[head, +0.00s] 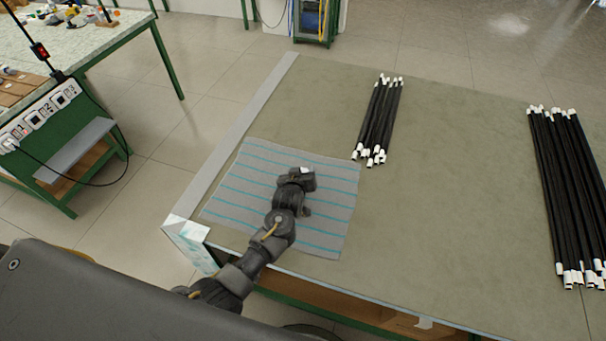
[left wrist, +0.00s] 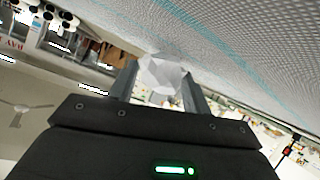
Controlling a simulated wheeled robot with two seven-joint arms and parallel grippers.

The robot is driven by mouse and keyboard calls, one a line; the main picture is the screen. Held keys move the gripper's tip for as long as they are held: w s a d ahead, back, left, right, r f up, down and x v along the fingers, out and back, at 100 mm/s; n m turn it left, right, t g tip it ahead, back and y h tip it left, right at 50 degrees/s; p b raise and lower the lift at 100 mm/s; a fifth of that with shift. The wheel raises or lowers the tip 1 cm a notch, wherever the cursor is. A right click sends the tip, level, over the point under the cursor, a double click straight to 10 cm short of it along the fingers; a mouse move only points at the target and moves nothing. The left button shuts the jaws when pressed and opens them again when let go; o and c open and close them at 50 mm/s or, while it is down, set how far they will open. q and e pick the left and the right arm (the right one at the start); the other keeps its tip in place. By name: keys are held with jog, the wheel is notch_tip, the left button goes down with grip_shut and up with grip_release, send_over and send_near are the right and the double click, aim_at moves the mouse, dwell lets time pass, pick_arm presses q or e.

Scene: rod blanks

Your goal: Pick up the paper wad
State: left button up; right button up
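The paper wad (left wrist: 163,74) is a small white faceted lump between the two fingers of my left gripper (left wrist: 162,88) in the left wrist view. Both fingers meet its sides, so the gripper looks shut on it. In the head view, my left gripper (head: 303,176) is over the grey mat with teal stripes (head: 240,190), and a small white bit of the wad (head: 306,170) shows at its tip. I cannot tell whether the wad touches the mat or is just clear of it. My right gripper is not in view.
A small bundle of black rods with white ends (head: 378,120) lies beyond the mat. A larger bundle (head: 565,195) lies at the right. The table (head: 450,200) between them is bare. A grey strip (head: 235,130) runs along the table's left edge. Another workbench (head: 100,45) stands at upper left.

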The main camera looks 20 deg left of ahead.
pick_arm(q)
jog(key=shift+c, duration=1.4)
jog(key=shift+r, duration=0.15)
jog(key=shift+r, duration=0.2)
notch_tip(320, 180, up, 2)
jog(key=shift+r+b, duration=0.25)
jog(key=shift+b, duration=0.3)
jog(key=s+a+r+b, duration=0.1)
jog(key=s+a+r, duration=0.8)
jog(key=s, duration=0.1)
jog(key=shift+a+r+b, duration=0.3)
jog(key=shift+r+b, duration=0.05)
jog(key=shift+r, duration=0.05)
